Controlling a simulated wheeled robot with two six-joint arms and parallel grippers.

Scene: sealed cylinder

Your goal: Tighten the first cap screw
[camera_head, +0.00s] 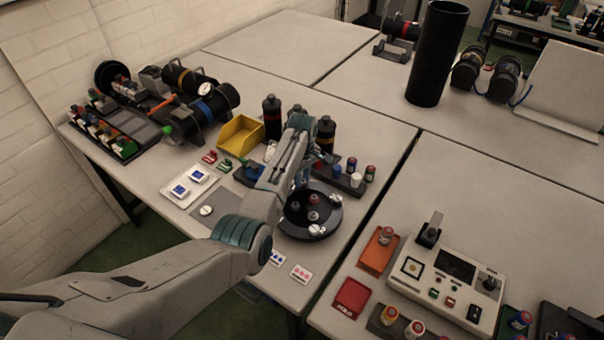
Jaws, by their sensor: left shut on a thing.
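A round black cap (291,226) lies on the near table, with several small screw-like heads on it. A silver one (316,230) is at its front edge, and a grey one (313,215) is near its middle. My left arm comes in from the lower left and reaches over the table. My left gripper (303,183) points down at the back edge of the cap. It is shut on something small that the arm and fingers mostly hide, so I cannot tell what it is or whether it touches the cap. My right gripper is not in view.
A dark rack with small bottles (357,180) stands close to the right of the gripper. A yellow bin (240,135) and black bottles (272,117) are behind it. A control box (448,284) is on the right table. The back tables have clear room.

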